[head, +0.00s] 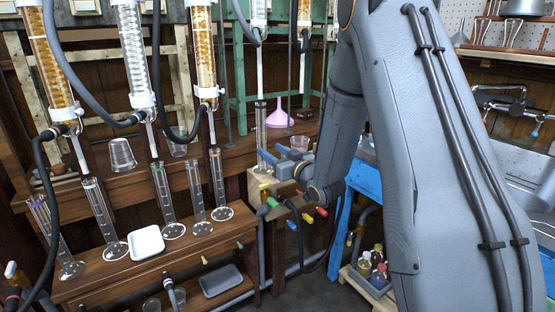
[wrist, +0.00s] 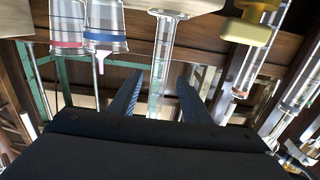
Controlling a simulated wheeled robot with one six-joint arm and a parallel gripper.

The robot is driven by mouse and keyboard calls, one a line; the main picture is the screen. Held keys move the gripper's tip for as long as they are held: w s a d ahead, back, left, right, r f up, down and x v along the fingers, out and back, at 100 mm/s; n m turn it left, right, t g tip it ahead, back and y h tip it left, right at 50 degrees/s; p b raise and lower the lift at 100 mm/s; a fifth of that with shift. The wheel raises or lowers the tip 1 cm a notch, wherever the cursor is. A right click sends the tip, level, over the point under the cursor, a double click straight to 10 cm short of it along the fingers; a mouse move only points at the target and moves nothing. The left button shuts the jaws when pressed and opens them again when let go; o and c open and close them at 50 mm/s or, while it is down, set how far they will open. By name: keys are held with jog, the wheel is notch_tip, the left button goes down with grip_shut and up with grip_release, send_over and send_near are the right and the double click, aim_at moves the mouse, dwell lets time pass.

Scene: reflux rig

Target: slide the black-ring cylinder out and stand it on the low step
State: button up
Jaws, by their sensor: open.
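A tall clear cylinder (head: 261,135) with a dark ring near its top stands upright at the bench's right end; it looks like the black-ring one. My gripper (head: 279,157) is open just right of its lower part. In the wrist view, which looks upside down, a clear cylinder (wrist: 164,48) runs from its round base at the top down between my open fingers (wrist: 158,92). No contact shows, and its ring cannot be made out there. A low wooden step (head: 117,268) in front of the bench holds several clear cylinders with coloured rings.
A white tray (head: 147,242) occupies part of the step's middle. A grey tray (head: 221,281) lies on a lower shelf. A pink funnel (head: 279,115) stands behind my gripper. Hoses and glass columns hang above the step. Coloured valve handles (head: 308,217) stick out below my gripper.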

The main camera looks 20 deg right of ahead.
aim_at(264, 144)
jog(key=shift+b+x, duration=0.7)
jog(key=shift+x, duration=2.9)
jog(key=c, duration=1)
jog(key=shift+r+p, duration=0.3)
jog(key=p+v, duration=0.3)
jog(key=v, duration=0.6)
jog(key=shift+r+p, duration=0.15)
jog(key=shift+p, duration=0.15)
